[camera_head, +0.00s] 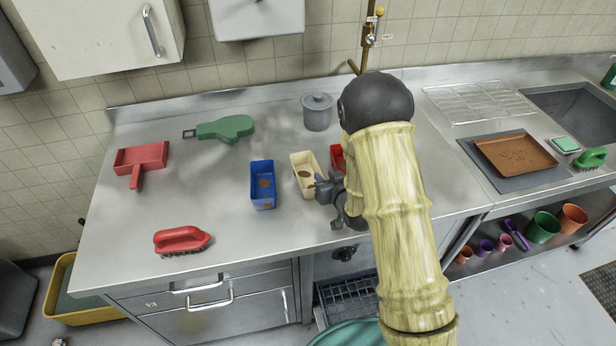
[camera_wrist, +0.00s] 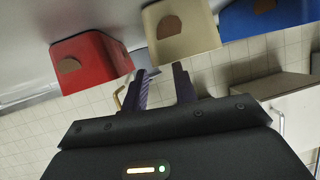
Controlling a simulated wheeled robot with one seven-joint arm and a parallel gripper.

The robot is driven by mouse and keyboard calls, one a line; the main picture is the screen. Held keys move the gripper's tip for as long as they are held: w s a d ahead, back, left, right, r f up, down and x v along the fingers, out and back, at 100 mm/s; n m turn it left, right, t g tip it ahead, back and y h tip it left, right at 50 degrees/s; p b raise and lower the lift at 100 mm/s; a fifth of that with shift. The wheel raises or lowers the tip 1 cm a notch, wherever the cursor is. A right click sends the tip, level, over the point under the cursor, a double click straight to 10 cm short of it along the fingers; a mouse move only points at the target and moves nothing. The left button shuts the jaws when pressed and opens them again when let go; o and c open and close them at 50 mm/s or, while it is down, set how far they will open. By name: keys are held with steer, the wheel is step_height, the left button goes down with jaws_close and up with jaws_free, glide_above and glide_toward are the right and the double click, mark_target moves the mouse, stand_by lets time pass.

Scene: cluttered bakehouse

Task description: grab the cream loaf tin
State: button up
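The cream loaf tin (camera_head: 301,164) stands on the steel counter between a blue tin (camera_head: 258,192) and a red tin (camera_head: 337,157). My gripper (camera_head: 328,188) is at the cream tin's near right side, and my arm partly covers the red tin. In the wrist view the cream tin (camera_wrist: 190,42) is just beyond the fingertips, more toward the right finger. My gripper (camera_wrist: 161,70) is open, with nothing visible between its fingers. The red tin (camera_wrist: 100,68) is to the left and the blue tin (camera_wrist: 262,22) to the right. I cannot tell whether a finger touches the cream tin.
A grey lidded pot (camera_head: 317,115) stands behind the tins. A green mitt-shaped item (camera_head: 228,127), a red dustpan (camera_head: 140,160) and a red brush (camera_head: 181,239) lie to the left. A brown tray (camera_head: 515,152) lies at right. The counter left of the blue tin has free room.

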mark_target(320, 171)
steer(key=shift+p+x, duration=1.1)
steer(key=shift+x, duration=1.4)
steer(key=shift+f, duration=0.15)
steer(key=shift+d, duration=0.15)
steer(key=shift+c, duration=0.2)
jaws_close()
